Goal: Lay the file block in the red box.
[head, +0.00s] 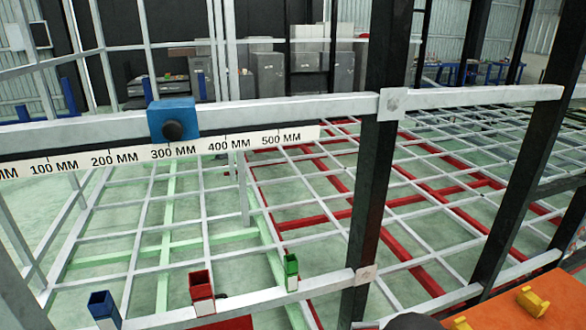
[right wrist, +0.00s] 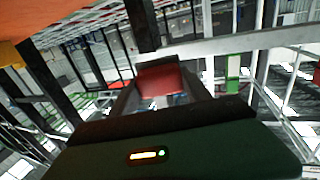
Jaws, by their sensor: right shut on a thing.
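The red box (head: 202,290) is a small open-topped bin on the near white rail in the head view, between a blue box (head: 104,308) and a green box (head: 291,270). In the right wrist view my right gripper (right wrist: 158,84) is shut on a red block (right wrist: 160,80), which I take to be the file block. Its lower part is hidden by the gripper body. The green box also shows in the right wrist view (right wrist: 233,72), beyond the gripper and to its right. My left gripper is in neither view.
A dark upright post (head: 375,160) stands right of the green box. A ruler (head: 140,155) with a blue slider (head: 172,118) spans the upper left. Yellow pieces (head: 532,300) lie on an orange surface (head: 560,285) at lower right. Open grating fills the middle.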

